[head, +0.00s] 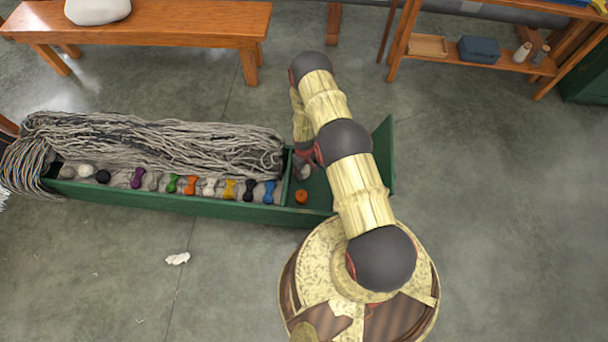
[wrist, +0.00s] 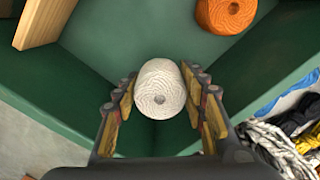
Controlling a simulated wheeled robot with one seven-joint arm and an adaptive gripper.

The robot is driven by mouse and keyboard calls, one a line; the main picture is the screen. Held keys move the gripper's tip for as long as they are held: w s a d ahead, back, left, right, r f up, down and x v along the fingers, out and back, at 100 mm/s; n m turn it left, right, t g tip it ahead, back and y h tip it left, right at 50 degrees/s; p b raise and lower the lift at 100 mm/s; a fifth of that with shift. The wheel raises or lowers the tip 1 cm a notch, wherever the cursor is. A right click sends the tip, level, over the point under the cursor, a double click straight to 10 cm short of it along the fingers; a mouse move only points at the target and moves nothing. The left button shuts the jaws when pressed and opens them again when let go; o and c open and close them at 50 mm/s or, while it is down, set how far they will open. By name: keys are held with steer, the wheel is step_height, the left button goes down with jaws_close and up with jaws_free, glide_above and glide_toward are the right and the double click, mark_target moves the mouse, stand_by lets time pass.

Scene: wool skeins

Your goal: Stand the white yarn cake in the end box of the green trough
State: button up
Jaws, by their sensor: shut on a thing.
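The white yarn cake (wrist: 160,88) is between the two fingers of my gripper (wrist: 160,98), which is shut on it. One end of the cake with its small centre hole faces the wrist camera. The green trough (head: 200,207) lies across the floor in the head view, and its end box (head: 318,190) is at the right. My gripper is over that box, largely hidden by my arm in the head view. In the wrist view the cake is above or on the green floor (wrist: 125,30); I cannot tell whether it touches.
An orange yarn cake (wrist: 226,14) sits in the end box, apart from the white one, and shows in the head view (head: 301,196). A pale wooden piece (wrist: 42,20) is at the wrist view's upper left. Grey strands (head: 150,145) and several coloured skeins fill the long compartment.

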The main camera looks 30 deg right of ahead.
mark_target(304, 173)
steer(key=shift+w+d+f+b, duration=0.15)
steer(key=shift+f+b, duration=0.2)
steer(key=shift+f, duration=0.6)
steer(key=shift+w+a+f+b, duration=0.1)
steer(key=shift+f+b, duration=0.25)
steer(key=shift+f, duration=0.6)
steer(key=shift+f, duration=0.15)
steer(key=o, duration=1)
steer(key=shift+o, duration=0.7)
